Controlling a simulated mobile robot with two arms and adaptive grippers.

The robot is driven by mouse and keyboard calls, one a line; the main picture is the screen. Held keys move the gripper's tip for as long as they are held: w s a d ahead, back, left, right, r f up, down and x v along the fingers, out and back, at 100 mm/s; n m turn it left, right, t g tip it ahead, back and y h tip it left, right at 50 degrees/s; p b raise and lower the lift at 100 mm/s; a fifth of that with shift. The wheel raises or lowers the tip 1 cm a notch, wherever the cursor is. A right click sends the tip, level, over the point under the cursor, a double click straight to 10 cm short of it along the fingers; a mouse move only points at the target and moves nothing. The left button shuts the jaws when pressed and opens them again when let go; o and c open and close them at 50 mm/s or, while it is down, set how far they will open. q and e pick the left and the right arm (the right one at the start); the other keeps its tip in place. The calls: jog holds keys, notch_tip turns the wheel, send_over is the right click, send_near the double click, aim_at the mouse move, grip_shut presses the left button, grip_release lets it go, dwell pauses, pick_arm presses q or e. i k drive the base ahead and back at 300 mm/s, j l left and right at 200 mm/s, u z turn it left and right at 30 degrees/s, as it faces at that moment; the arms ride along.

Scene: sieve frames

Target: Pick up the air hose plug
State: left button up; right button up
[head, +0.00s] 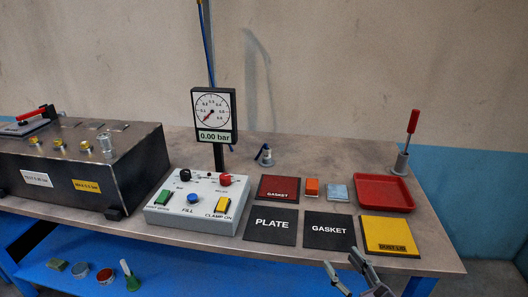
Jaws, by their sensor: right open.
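A small grey and dark blue fitting (265,156) stands on the bench behind the control box; it looks like the air hose plug, but it is too small to be sure. My right gripper (342,264) is open and empty at the bottom edge, in front of the bench and well apart from the fitting. My left gripper is out of view.
A pressure gauge (213,112) reads 0.00 bar above the control box (194,205). A dark metal box (75,165) with brass fittings fills the left. Plate and gasket mats (270,226), a yellow pad (390,235), a red tray (384,193) and a red-handled tool (410,130) occupy the right.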

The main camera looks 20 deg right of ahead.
aim_at(266, 153)
jog(key=i, duration=1.35)
